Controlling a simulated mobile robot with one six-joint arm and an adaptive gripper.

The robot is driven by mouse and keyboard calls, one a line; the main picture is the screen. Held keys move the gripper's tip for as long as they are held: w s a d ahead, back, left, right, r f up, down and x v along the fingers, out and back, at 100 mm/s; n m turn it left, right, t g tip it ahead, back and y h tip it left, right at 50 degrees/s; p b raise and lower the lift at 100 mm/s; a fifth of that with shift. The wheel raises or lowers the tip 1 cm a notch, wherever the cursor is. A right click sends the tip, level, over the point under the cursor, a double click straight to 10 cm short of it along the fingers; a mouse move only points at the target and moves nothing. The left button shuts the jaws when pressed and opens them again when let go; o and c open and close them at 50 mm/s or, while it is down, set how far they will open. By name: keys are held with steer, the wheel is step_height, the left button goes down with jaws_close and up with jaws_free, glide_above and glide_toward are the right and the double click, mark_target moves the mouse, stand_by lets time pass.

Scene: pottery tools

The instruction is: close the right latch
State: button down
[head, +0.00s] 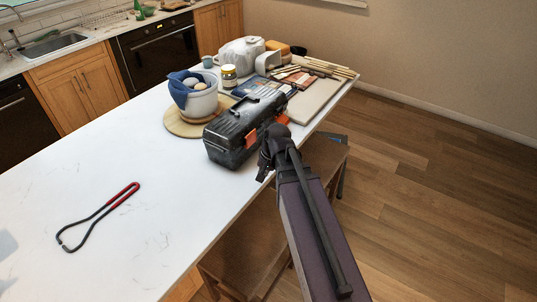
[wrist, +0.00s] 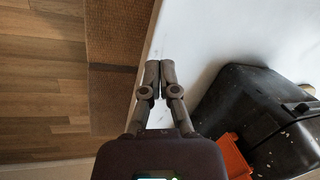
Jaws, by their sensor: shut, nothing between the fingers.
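A black, paint-speckled toolbox (head: 228,140) stands shut near the table's edge in the head view. Two orange latches show on its long side facing the edge: the left latch (head: 251,137) and the right latch (head: 282,119), partly behind my arm. The toolbox (wrist: 262,105) also fills the right of the wrist view, with one orange latch (wrist: 237,156) standing out from its wall, partly cut off by my wrist. My gripper (head: 263,173) is beside the box's near end, by the table edge. In the wrist view my gripper (wrist: 160,66) is shut and empty, apart from the box.
The white table (head: 120,215) is clear left of the box, apart from a red-handled wire tool (head: 100,213). Behind the box are a bowl with a blue cloth (head: 196,98), a jar (head: 229,77), boards and sticks. A wooden stool (head: 245,240) stands below the table edge.

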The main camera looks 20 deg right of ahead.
steer(key=s+a+n+g+h, duration=0.1)
steer(key=s+a+n+h, duration=0.1)
steer(key=s+n, duration=0.4)
steer(key=shift+s+f+h, duration=0.35)
steer(key=shift+s+h, duration=0.05)
steer(key=shift+s, duration=0.05)
